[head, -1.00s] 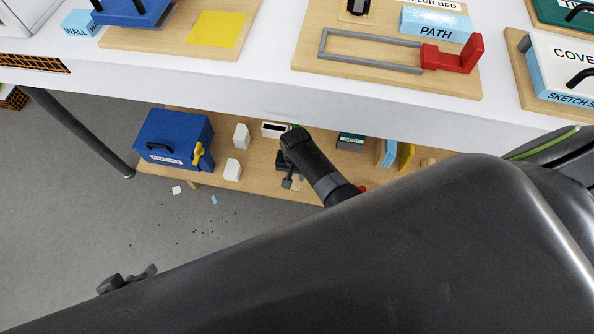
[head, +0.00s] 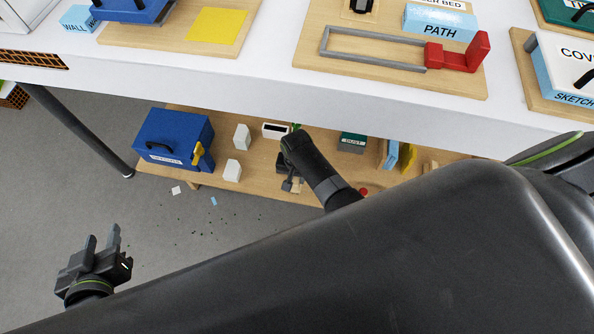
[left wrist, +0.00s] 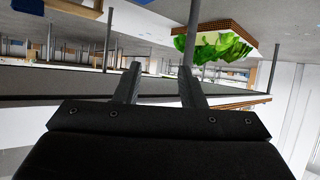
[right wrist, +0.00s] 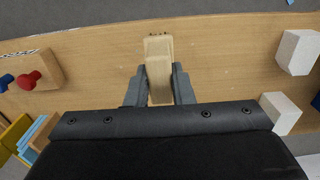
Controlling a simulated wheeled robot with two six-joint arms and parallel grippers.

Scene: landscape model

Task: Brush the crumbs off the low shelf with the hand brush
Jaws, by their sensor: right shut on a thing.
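The low shelf (head: 263,157) is a wooden board under the white table. My right gripper (head: 289,182) is over it, mostly hidden by its own arm. In the right wrist view it is shut on the pale wooden hand brush (right wrist: 158,68), whose dark bristle tips show at the far end. The shelf (right wrist: 225,60) around the brush looks mostly bare, with a few faint specks. Small dark crumbs (head: 205,234) lie scattered on the grey floor before the shelf. My left gripper (head: 102,238) is open and empty above the floor; its parted fingers show in the left wrist view (left wrist: 160,82).
On the shelf stand a blue box (head: 172,139), white blocks (head: 233,168), a dark green box (head: 352,142) and a wooden piece with red and blue knobs (right wrist: 38,72). A table leg (head: 80,130) stands at left. The white tabletop (head: 275,75) overhangs the shelf.

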